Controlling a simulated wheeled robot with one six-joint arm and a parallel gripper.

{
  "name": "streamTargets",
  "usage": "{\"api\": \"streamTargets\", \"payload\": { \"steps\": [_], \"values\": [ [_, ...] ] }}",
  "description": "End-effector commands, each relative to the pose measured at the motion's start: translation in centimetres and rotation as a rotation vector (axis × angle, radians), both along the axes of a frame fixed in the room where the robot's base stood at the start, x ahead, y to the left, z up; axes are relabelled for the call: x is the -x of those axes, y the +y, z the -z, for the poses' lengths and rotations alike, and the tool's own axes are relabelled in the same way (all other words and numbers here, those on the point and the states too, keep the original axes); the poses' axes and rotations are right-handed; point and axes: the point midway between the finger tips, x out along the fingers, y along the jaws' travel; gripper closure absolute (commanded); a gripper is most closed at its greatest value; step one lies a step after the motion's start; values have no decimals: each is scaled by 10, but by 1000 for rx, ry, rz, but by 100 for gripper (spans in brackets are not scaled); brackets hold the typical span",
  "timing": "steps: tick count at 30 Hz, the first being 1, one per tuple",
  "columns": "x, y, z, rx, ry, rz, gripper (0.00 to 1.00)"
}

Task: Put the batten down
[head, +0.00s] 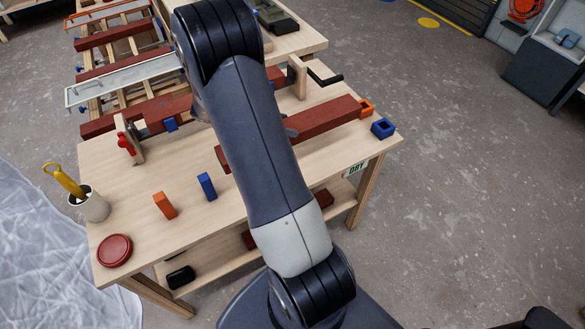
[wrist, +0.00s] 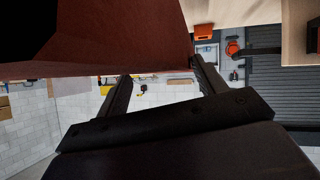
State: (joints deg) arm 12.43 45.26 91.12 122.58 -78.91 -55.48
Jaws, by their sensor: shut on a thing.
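A long dark red batten (head: 325,122) lies slantwise over the right part of the wooden workbench (head: 140,195). Its right end is beside an orange block (head: 366,107), and my arm covers part of its left half. In the wrist view the batten (wrist: 120,35) fills the upper left, close up, between the fingers of my gripper (wrist: 162,70). My gripper is shut on the batten. In the head view my arm mostly hides the gripper. I cannot tell whether the batten touches its supports. A "DRY" label (head: 355,169) is on the bench's front right edge.
A blue block (head: 383,129) stands at the right corner. Another blue block (head: 207,186) and an orange block (head: 165,205) stand at front left. A pot with a yellow-handled tool (head: 90,204), a red round lid (head: 115,250) and a red-handled clamp (head: 127,143) are at left.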

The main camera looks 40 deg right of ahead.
Motion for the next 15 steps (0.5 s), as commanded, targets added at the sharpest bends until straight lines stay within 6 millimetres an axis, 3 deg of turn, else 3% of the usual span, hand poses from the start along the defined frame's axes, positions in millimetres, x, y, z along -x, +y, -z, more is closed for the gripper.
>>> {"api": "streamTargets", "payload": {
  "steps": [10, 15],
  "values": [
    [-8, -6, 47, -3, 2, -3, 100],
    [-8, -6, 60, -1, -2, -4, 100]
  ]
}}
